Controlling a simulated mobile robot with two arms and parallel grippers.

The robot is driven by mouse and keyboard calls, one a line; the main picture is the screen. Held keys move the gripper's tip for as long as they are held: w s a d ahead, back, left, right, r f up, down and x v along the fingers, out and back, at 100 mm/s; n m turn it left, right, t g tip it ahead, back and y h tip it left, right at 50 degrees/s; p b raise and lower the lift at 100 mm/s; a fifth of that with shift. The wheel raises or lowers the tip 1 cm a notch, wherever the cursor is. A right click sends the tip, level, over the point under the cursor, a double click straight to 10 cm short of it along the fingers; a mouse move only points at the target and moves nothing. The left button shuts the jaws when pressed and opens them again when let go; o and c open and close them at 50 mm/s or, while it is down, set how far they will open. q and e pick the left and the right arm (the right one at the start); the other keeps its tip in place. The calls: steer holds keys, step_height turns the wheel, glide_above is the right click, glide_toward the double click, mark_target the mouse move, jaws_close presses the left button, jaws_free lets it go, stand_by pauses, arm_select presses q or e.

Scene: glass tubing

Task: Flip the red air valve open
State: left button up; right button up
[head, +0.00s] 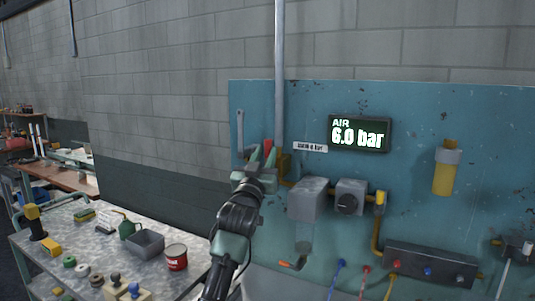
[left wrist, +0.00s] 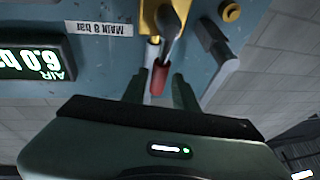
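The red valve handle (head: 267,144) shows on the blue wall panel, just past my left gripper's fingertips. In the left wrist view, the red grip (left wrist: 158,79) sits on a metal lever that runs to a yellow valve body (left wrist: 160,18). My left gripper (head: 263,158) is open, with its two fingers on either side of the red grip. In the left wrist view, the fingers (left wrist: 159,88) stand apart with small gaps beside the grip; I cannot tell whether either touches it. The gripper partly hides the valve in the head view. My right gripper is not in view.
A grey box (head: 308,198) and a regulator with a black knob (head: 349,197) are right of my gripper. A cluttered workbench (head: 200,262) stands at lower left.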

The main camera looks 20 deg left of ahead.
arm_select(q)
steer(key=shift+b+v, duration=0.6)
steer(key=shift+v, duration=1.75)
steer(key=shift+f, duration=0.15)
